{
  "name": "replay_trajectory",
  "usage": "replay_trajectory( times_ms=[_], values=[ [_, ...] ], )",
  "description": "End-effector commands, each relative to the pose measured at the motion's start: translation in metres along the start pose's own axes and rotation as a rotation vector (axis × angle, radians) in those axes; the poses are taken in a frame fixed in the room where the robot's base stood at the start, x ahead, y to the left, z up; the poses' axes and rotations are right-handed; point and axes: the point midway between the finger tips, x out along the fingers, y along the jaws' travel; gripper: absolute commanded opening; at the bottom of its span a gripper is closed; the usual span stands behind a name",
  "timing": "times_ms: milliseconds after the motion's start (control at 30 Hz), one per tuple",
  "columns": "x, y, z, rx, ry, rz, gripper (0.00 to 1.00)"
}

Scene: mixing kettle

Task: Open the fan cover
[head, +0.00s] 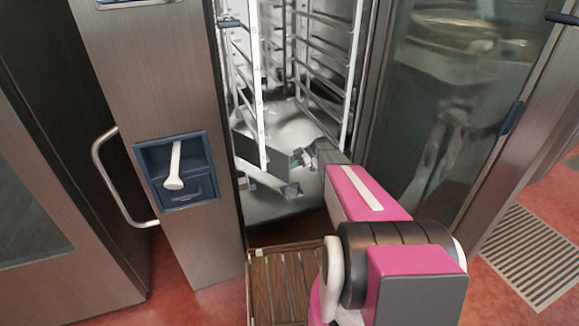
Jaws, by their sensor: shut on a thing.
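My gripper (299,160) reaches into the open oven chamber, low down among the rack's uprights. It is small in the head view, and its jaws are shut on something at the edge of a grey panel. This grey panel (247,150) stands in the lower left of the chamber, partly behind a white rack upright. It looks like the fan cover, but the rack hides much of it, and I cannot tell how far it is swung. The exact contact between the jaws and the panel is too small to see clearly.
A white rack (257,85) with several rails fills the chamber. The glass door (440,90) stands on the right. A steel column with a blue latch recess (197,192) and a curved handle (103,165) are on the left. A wooden slatted piece (275,285) lies below the opening.

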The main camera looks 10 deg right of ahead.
Motion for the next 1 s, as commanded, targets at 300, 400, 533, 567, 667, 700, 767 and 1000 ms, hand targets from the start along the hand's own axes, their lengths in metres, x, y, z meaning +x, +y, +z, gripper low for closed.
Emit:
replay_trajectory(
  times_ms=[300,400,533,567,667,700,767,1000],
  values=[
    [0.0036,0.0148,-0.0026,-0.003,0.006,0.028,0.36],
    [0.0033,0.0137,-0.0024,-0.003,0.007,0.029,0.36],
    [0.0031,0.0127,-0.0023,-0.003,0.007,0.029,0.36],
    [0.003,0.0125,-0.0023,-0.003,0.007,0.029,0.36],
    [0.0029,0.012,-0.0022,-0.003,0.007,0.03,0.36],
    [0.0028,0.0118,-0.0022,-0.003,0.007,0.03,0.36],
    [0.0028,0.0115,-0.0022,-0.003,0.007,0.03,0.36],
    [0.0058,0.008,-0.0037,-0.004,0.007,0.03,0.36]
  ],
)
